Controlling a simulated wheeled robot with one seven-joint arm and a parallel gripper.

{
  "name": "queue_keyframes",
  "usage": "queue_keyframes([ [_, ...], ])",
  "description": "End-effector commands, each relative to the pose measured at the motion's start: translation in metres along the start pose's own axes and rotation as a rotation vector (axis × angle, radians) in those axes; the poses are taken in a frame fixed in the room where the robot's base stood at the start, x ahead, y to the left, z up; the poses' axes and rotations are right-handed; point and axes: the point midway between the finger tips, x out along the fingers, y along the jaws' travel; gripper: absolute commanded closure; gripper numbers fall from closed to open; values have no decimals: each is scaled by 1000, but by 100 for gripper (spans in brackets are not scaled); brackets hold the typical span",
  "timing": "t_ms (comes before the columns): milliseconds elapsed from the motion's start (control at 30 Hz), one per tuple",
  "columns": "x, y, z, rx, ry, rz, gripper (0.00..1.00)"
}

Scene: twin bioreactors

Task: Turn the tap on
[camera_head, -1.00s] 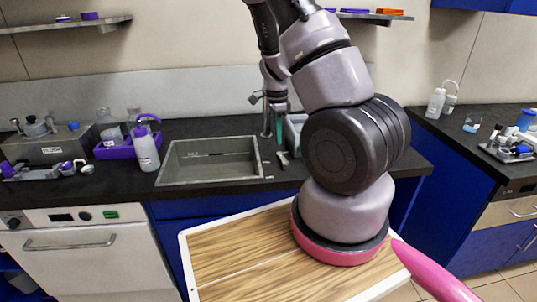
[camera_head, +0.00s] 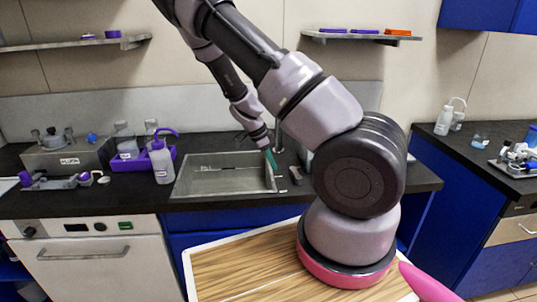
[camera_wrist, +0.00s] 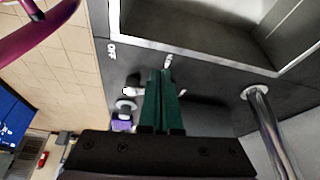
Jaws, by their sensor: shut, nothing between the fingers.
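The chrome tap column (camera_head: 279,132) rises at the back right of the sink (camera_head: 228,188). It also shows in the wrist view (camera_wrist: 266,120), to the right of my fingers. A small light lever-like part (camera_head: 296,174) sits on the counter right of the sink. A pale piece in the wrist view (camera_wrist: 133,90), probably the same part, is partly covered by my fingers. The "OFF" label (camera_wrist: 111,50) and another label, likely "ON" (camera_wrist: 168,60), lie by the sink rim. My gripper (camera_head: 271,160) is shut and empty, its green fingers (camera_wrist: 160,72) pointing down near the sink's right edge; contact is unclear.
A wash bottle (camera_head: 161,162) and a purple tray (camera_head: 133,166) stand left of the sink. Shelves (camera_head: 360,38) hang on the wall behind my arm. A wooden-topped board (camera_head: 240,270) lies in front of the counter. The sink basin is empty.

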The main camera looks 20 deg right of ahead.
Motion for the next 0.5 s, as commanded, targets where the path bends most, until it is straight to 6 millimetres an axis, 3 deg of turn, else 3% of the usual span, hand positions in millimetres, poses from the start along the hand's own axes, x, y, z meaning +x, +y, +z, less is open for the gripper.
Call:
queue_keyframes([
  [133, 32, 1, -1, 2, 0, 4, 100],
  [300, 38, 0, -26, 2, -1, 0, 100],
  [500, 42, 0, -36, -1, -1, 0, 100],
])
